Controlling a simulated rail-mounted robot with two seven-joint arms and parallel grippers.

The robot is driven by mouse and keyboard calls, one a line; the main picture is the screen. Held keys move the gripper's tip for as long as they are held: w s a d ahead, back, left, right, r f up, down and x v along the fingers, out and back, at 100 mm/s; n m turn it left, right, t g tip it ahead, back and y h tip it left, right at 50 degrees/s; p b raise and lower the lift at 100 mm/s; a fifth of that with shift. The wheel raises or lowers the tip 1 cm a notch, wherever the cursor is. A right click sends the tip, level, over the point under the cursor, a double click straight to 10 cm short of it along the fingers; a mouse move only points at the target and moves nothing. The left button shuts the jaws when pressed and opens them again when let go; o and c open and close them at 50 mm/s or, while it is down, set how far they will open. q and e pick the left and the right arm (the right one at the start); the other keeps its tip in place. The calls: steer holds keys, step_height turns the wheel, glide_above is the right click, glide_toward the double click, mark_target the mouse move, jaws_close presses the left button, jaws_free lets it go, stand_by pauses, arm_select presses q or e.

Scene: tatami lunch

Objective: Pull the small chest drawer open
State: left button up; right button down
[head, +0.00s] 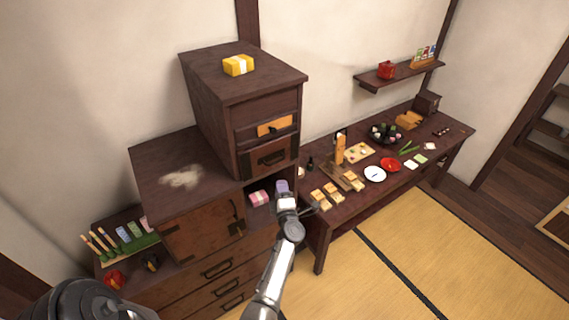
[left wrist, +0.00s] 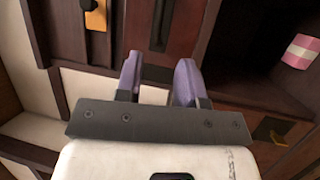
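The small drawer (head: 257,163) is in the upper part of the dark wooden step chest, and its front looks flush. Its dark handle (head: 272,158) shows in the head view. In the left wrist view a dark upright handle (left wrist: 162,24) stands just beyond and between the fingertips, apart from them as far as I can tell. My left gripper (head: 283,187) is below and slightly right of the drawer in the head view. Its two lilac fingers (left wrist: 160,80) are apart with nothing between them. My right gripper is not in view.
An orange panel (head: 275,126) sits above the drawer. A pink-and-white bundle (head: 259,198) lies in the open niche below, close to my gripper. A yellow bundle (head: 238,65) is on the chest top. A low table (head: 337,216) with food and dishes stands at right.

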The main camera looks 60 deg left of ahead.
mark_target(276, 162)
arm_select(q)
steer(key=p+x, duration=0.1)
steer(key=x, duration=1)
steer(key=shift+a+r, duration=0.1)
steer(key=shift+a, duration=0.25)
jaws_close()
